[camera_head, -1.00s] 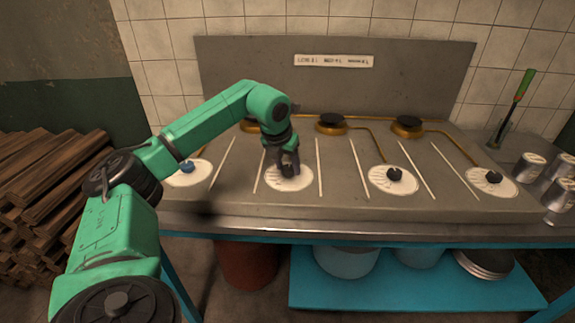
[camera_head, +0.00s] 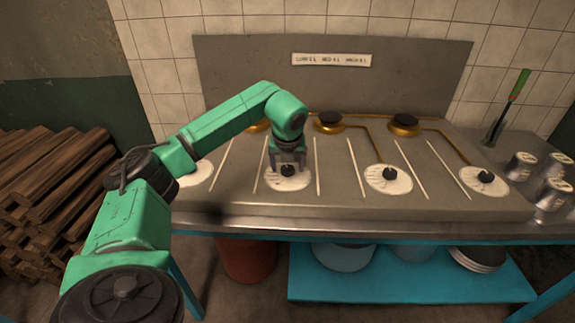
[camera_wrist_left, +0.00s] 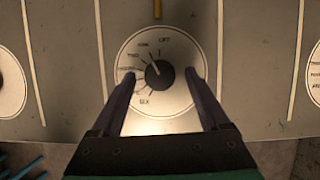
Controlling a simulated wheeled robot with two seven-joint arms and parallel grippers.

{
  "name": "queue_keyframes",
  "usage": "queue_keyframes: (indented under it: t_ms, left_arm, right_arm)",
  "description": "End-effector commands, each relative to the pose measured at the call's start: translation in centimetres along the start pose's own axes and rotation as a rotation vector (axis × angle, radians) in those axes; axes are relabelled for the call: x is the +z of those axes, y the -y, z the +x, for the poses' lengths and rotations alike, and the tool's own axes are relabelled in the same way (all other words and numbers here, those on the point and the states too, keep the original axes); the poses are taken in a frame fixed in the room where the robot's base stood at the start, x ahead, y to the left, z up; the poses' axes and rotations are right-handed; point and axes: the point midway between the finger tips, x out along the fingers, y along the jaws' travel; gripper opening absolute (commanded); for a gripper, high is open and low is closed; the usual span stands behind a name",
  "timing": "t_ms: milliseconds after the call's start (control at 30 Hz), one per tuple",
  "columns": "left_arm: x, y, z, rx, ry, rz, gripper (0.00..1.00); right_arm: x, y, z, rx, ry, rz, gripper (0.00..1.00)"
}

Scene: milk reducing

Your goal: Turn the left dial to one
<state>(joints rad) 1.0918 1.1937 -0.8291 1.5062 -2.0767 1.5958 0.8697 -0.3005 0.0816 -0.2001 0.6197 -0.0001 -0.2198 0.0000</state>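My left gripper (camera_head: 288,166) is over the second dial from the left on the stove front. Its fingers are spread on either side of that dial's black knob (camera_head: 287,171), with gaps on both sides. In the left wrist view the fingers (camera_wrist_left: 160,78) straddle the knob (camera_wrist_left: 159,75) on its white disc (camera_wrist_left: 160,112). The disc reads OFF at the top and SIX at the lower left. A light mark on the knob points up and slightly left, left of OFF. The leftmost dial (camera_head: 196,174) is partly hidden behind my left arm. My right gripper is not in view.
Two more dials (camera_head: 389,180) (camera_head: 483,181) sit to the right. Burners (camera_head: 328,121) stand behind, under a label plate (camera_head: 332,59). Metal cans (camera_head: 523,166) and a green-handled tool (camera_head: 517,88) are at the far right. Stacked wood (camera_head: 50,190) lies at the left.

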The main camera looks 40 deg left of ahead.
Motion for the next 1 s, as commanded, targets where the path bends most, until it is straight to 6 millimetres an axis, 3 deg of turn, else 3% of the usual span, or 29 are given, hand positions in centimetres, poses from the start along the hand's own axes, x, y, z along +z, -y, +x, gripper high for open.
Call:
queue_keyframes:
  t_ms: [367, 467, 800, 1000]
  left_arm:
    - [0.0, 0.0, -0.6, -0.001, 0.000, 0.001, 0.81]
    - [0.1, 0.1, -2.4, -0.003, 0.002, 0.002, 0.81]
    - [0.1, 0.1, -12.2, -0.003, 0.002, 0.001, 0.81]
    - [0.0, 0.0, -14.5, 0.000, 0.000, 0.002, 0.81]
  right_arm:
    - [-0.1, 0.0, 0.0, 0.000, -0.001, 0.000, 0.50]
    - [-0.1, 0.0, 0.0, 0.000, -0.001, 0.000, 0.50]
    - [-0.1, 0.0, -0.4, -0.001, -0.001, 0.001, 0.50]
    - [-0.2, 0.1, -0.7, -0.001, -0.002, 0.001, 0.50]
